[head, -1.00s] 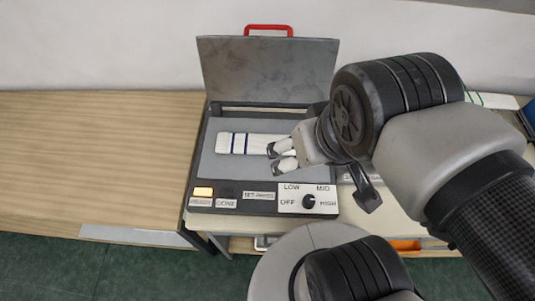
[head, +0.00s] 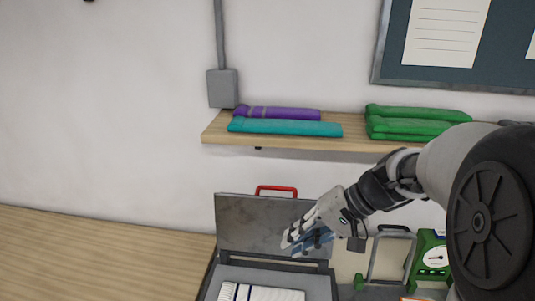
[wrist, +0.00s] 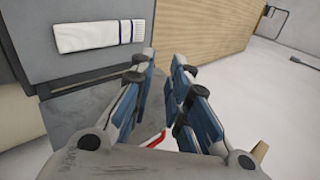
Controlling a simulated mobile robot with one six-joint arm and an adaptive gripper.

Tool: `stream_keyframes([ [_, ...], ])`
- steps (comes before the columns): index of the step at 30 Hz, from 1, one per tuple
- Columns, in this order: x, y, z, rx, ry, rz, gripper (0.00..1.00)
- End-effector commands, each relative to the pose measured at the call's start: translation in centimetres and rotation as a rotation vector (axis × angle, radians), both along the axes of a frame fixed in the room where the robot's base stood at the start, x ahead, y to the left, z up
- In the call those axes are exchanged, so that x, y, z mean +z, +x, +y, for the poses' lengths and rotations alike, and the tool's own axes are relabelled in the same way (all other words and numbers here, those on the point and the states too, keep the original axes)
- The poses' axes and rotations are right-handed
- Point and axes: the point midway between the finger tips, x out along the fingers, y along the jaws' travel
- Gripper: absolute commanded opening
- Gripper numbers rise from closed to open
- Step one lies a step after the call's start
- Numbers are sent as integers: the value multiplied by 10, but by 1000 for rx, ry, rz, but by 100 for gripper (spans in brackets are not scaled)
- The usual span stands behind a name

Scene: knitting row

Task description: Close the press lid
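The press lid (head: 262,225) is a grey plate standing raised at the back of the press, with a red handle (head: 277,190) on its top edge. In the wrist view part of the red handle (wrist: 153,138) shows low between the fingers. A white knitted piece with dark blue stripes (head: 262,293) lies flat on the press bed (head: 228,272); it also shows in the wrist view (wrist: 98,37). My gripper (head: 297,243) is in front of the lid's right part in the head view, below the handle. Its fingers are apart with nothing between them. Contact with the lid cannot be told.
A wall shelf (head: 215,130) above holds purple, teal and green folded knits (head: 418,122). A green device with a dial (head: 432,258) and a grey frame (head: 392,258) stand right of the press. The wooden table (head: 100,255) at left is clear.

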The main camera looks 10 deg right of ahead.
Motion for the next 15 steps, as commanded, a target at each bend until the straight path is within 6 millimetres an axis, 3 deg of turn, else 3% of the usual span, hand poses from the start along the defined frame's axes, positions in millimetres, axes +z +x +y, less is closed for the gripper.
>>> stream_keyframes([
  [3,-6,47,-39,-103,163,-25,5],
  [9,-29,109,-123,-297,400,-142,0],
  [15,-58,136,-207,-475,546,-286,0],
])
